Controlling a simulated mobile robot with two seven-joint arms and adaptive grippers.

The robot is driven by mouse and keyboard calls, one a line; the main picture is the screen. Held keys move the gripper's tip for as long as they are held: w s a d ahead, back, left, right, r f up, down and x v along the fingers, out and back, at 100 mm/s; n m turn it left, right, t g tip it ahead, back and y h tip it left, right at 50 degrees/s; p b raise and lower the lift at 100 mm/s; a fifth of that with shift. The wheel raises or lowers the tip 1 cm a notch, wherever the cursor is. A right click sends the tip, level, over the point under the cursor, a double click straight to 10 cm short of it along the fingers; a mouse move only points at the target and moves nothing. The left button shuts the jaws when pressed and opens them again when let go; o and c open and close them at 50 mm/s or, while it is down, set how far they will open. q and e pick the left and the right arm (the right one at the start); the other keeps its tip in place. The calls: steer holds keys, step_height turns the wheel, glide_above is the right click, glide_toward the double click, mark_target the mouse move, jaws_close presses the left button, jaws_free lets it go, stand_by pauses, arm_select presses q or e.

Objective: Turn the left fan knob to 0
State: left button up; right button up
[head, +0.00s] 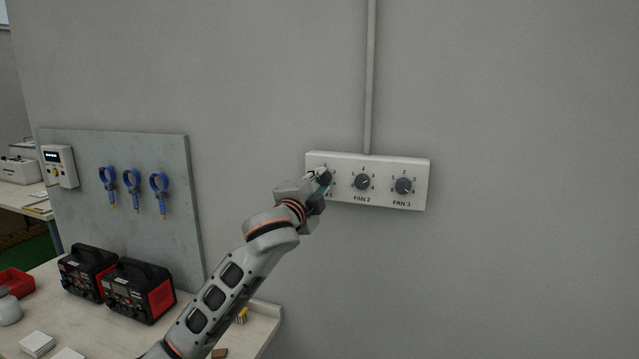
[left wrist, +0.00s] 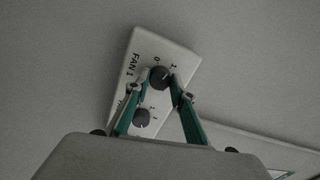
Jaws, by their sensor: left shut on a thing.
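The white fan panel (head: 385,203) is on the grey wall with a row of dark knobs. The left knob, over the FAN 1 label in the left wrist view (left wrist: 159,77), is round and dark, with 0 and 1 printed beside it. My left gripper (head: 321,180) is at the panel's left end and partly covers this knob in the head view. In the left wrist view its two green-sided fingers (left wrist: 158,80) are shut on the knob from both sides. The pointer's exact setting is too small to tell. My right gripper is not in view.
The FAN 2 knob (head: 362,182) and FAN 3 knob (head: 403,186) are close by on the right. A conduit (head: 370,80) runs up from the panel. Below left, a workbench (head: 95,335) holds two black-and-red units (head: 140,290). The wall at right is clear.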

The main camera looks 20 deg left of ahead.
arm_select(q)
steer(key=n, duration=0.5)
steer(key=shift+d, duration=0.1)
steer(key=n, duration=0.4)
steer(key=shift+y, duration=0.3)
steer(key=shift+n, duration=0.4)
steer(key=o, duration=1.1)
steer(key=shift+s, duration=0.1)
steer(key=s, duration=1.1)
steer(key=shift+s+d+f, duration=0.1)
steer(key=shift+s+f, duration=0.15)
steer(key=shift+s, duration=0.15)
steer(key=shift+f, duration=0.1)
